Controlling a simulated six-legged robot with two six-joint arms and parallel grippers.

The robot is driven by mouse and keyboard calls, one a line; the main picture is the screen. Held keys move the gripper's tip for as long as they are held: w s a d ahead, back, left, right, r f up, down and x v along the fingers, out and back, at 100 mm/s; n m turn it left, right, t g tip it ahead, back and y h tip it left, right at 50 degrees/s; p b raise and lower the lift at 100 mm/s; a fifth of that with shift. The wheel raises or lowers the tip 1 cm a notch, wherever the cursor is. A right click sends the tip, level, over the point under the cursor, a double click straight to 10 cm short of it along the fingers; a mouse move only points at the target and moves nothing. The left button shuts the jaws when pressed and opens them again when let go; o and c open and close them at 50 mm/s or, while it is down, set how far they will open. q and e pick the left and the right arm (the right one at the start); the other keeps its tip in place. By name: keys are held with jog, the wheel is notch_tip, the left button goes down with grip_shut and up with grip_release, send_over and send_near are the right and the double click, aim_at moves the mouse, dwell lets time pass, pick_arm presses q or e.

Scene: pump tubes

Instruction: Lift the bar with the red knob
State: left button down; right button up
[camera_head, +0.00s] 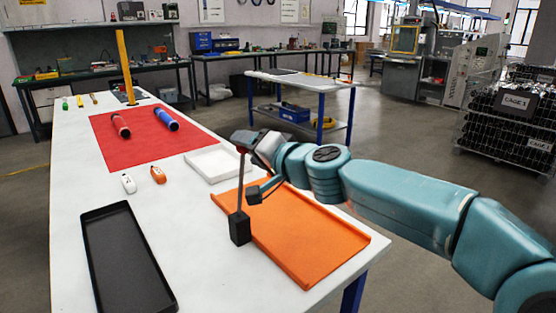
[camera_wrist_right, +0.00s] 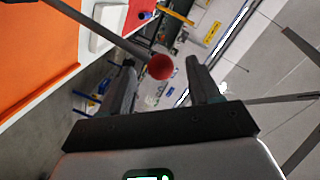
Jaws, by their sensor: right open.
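The bar (camera_head: 240,195) is a thin dark rod standing upright on a black block (camera_head: 240,229), with a red knob (camera_head: 241,149) on top. The block stands at the left edge of the orange tray. My right gripper (camera_head: 247,166) is open, with its fingers near the upper part of the bar. In the right wrist view the red knob (camera_wrist_right: 160,67) appears between the two open fingers (camera_wrist_right: 160,62), and the bar (camera_wrist_right: 105,35) runs off to the upper left. I cannot tell whether a finger touches the bar. My left gripper is not in view.
The orange tray (camera_head: 330,240) lies below my right arm. A black tray (camera_head: 125,260), a white tray (camera_head: 205,175) and a red mat (camera_head: 112,151) with a red tube (camera_head: 121,126) and a blue tube (camera_head: 166,119) share the white table. Two small devices (camera_head: 158,175) lie near the mat.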

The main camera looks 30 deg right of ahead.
jog(key=v, duration=1.1)
jog(key=shift+s+p, duration=0.2)
jog(key=shift+p, duration=0.15)
jog(key=shift+f, duration=0.1)
